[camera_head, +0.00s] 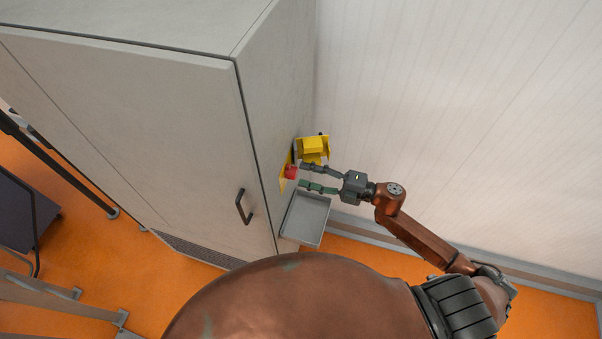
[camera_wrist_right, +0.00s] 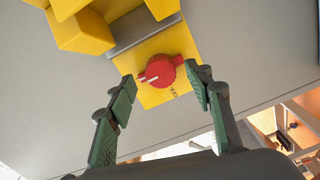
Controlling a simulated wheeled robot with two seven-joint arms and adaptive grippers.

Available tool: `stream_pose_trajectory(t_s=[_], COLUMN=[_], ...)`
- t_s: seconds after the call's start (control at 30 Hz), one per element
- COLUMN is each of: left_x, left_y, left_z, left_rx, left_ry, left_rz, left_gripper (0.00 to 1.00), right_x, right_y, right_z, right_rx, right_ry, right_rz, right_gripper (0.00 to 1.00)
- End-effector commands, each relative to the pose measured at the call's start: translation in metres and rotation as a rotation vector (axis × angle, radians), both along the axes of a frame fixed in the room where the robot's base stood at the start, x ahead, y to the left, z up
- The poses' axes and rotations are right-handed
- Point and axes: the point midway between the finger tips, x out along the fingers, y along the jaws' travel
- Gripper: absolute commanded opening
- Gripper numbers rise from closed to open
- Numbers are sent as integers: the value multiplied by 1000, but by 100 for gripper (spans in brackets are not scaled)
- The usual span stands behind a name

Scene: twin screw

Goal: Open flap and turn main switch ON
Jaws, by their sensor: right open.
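The red main switch knob (camera_wrist_right: 160,71) sits on a yellow plate (camera_wrist_right: 183,92) on the cabinet side, with white marks on the knob and lettering beside it. The knob also shows in the head view (camera_head: 291,172). The yellow flap (camera_head: 313,146) stands out from the cabinet above the switch; in the wrist view it is at the upper left (camera_wrist_right: 84,33), clear of the knob. My right gripper (camera_head: 302,176) is open, its fingertips on either side of the knob; it also shows in the wrist view (camera_wrist_right: 163,82). I cannot tell whether they touch it. My left gripper is out of view.
The tall grey cabinet (camera_head: 150,130) has a dark door handle (camera_head: 243,207) on its front. A grey tray (camera_head: 306,217) juts from its side below the switch. A pale wall (camera_head: 460,90) stands to the right. Orange floor (camera_head: 555,310) shows below.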

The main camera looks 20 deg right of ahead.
Motion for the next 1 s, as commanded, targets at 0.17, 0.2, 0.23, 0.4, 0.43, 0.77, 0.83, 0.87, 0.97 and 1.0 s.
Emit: stream_pose_trajectory(t_s=[0.17, 0.2, 0.23, 0.4, 0.43, 0.77, 0.83, 0.87, 0.97, 1.0], left_x=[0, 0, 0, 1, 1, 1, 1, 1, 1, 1], left_y=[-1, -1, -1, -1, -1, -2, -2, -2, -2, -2], left_z=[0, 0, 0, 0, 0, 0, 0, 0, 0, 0], left_rx=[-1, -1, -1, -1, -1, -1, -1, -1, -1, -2], left_ry=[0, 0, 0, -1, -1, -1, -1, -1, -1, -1], left_rz=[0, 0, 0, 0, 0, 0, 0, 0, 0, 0], left_gripper=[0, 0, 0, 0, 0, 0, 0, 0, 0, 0], right_x=[-23, -27, -31, -45, -47, -53, -52, -52, -52, -52], right_y=[-34, -40, -45, -67, -70, -78, -78, -78, -78, -78], right_z=[-2, -1, -2, -1, -1, 0, 0, 0, 0, 0], right_rx=[-2, -1, -1, 0, 0, 0, 0, 0, 0, 0], right_ry=[5, 3, 4, 3, 3, 0, 0, 0, 0, 0], right_rz=[-2, -3, -3, -3, -3, -1, -1, -1, -1, -1], right_gripper=[47, 47, 47, 47, 47, 47, 47, 47, 47, 47])
